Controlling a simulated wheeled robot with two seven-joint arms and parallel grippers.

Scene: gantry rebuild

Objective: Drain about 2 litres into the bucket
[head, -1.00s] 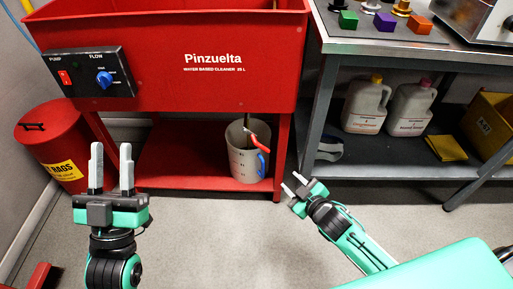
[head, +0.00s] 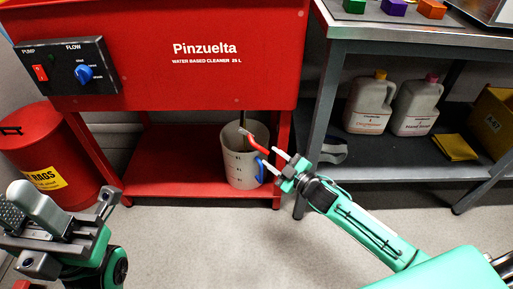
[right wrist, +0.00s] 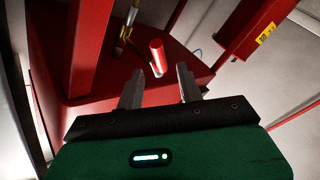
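The red washer tank (head: 190,60) stands at the back. A drain pipe (head: 243,118) comes down under it and bears a valve with a red lever (head: 258,144). The grey bucket (head: 238,168), with marks on its side and a blue handle (head: 262,171), stands upright on the red lower shelf below the pipe. My right gripper (head: 269,157) is open and empty, close to the lever and the bucket's right rim. In the right wrist view the lever (right wrist: 157,56) lies ahead, between and beyond the open fingertips. My left gripper (head: 75,205) is open and empty at lower left.
A panel (head: 68,74) with a red pump switch and blue flow knob is on the tank's left. A red rags bin (head: 45,150) stands at left. A grey bench (head: 320,110) at right holds jugs (head: 415,105) and a yellow cloth (head: 453,147). Front floor is clear.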

